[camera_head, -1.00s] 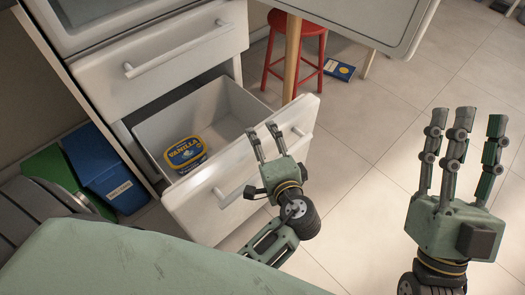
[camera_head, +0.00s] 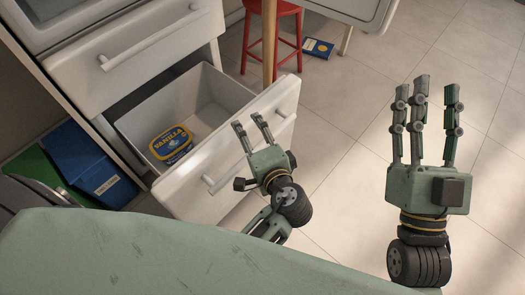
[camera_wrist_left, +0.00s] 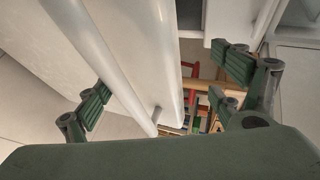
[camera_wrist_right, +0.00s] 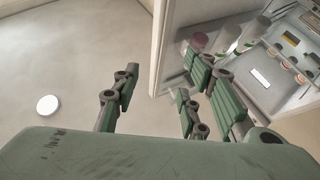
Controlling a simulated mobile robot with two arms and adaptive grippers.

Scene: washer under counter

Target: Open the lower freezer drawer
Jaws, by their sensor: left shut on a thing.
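The lower freezer drawer (camera_head: 182,198) stands pulled out below a closed upper drawer (camera_head: 140,65) in the head view. A yellow-and-blue vanilla tub (camera_head: 171,143) lies inside it. My left gripper (camera_head: 253,124) is at the drawer front, shut on its white bar handle (camera_head: 214,184); the gripper hides the handle's middle. In the left wrist view its fingers (camera_wrist_left: 165,90) stand on both sides of long white surfaces, and the exact contact is hard to see. My right gripper (camera_head: 427,95) is open and empty, raised over the floor at right, fingers spread (camera_wrist_right: 160,95).
A red stool (camera_head: 275,35) and a blue book (camera_head: 319,48) are behind, near a white table edge (camera_head: 350,10). The tiled floor right of the drawer is clear.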

